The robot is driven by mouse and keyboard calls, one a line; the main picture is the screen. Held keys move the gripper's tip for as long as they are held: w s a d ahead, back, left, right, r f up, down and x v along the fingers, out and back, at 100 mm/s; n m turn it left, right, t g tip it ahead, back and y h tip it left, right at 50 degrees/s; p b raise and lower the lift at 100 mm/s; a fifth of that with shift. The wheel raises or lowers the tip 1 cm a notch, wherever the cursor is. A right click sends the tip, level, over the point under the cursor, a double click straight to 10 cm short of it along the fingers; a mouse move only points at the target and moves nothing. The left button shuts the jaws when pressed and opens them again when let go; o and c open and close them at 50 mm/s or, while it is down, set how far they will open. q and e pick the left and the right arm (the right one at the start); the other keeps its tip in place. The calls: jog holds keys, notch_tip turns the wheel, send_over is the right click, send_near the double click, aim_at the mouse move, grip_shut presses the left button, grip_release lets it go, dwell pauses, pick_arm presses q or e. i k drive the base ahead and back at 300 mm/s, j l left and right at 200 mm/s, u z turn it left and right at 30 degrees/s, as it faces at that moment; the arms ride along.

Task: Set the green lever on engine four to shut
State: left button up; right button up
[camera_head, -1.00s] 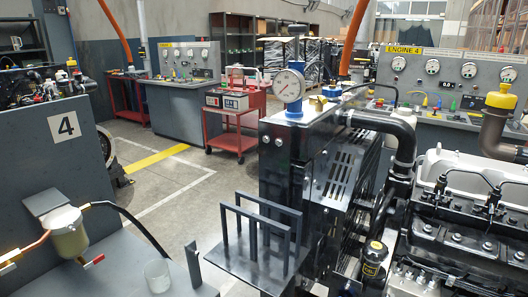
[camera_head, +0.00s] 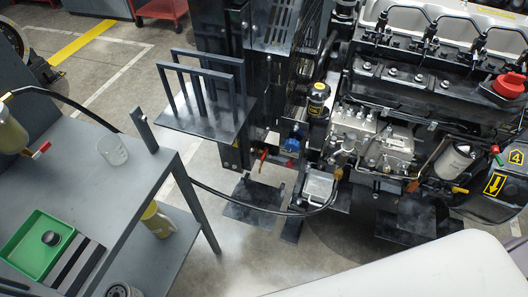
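The engine (camera_head: 430,80) fills the right of the head view. A black part at its right end carries a yellow label with a 4 (camera_head: 516,157) and a yellow arrow label (camera_head: 495,184). Beside them is a small green piece (camera_head: 495,149); it looks like a lever end, but it is too small to tell its position. A small yellow handle (camera_head: 459,190) sits just below the pale filter canister (camera_head: 455,160). Neither of my grippers is in view.
A grey bench (camera_head: 75,170) at left carries a green tray (camera_head: 38,243), a clear beaker (camera_head: 112,150) and a red-handled valve (camera_head: 41,149). A black hose (camera_head: 240,204) runs from the bench side to the engine. Bare floor (camera_head: 235,260) shows between them.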

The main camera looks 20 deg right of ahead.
aim_at(500, 163)
jog(key=z, duration=2.2)
